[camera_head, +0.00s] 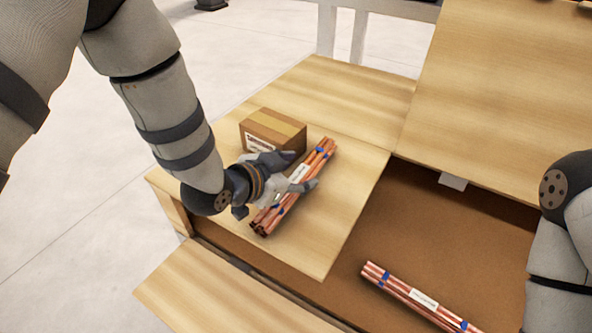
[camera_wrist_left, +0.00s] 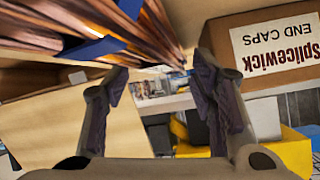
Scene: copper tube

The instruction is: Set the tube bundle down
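A bundle of copper tubes (camera_head: 293,187) with blue bands and a white label lies on the pale wooden top (camera_head: 340,180). The bundle (camera_wrist_left: 90,25) runs across the upper left of that view, close to the fingers. A second, similar bundle (camera_head: 420,297) lies in the brown recess at the lower right. My right gripper is out of view.
A cardboard box (camera_head: 272,133) stands on the wooden top just behind the bundle; its printed label shows in the left wrist view (camera_wrist_left: 280,45). A raised wooden panel (camera_head: 500,90) is at the upper right.

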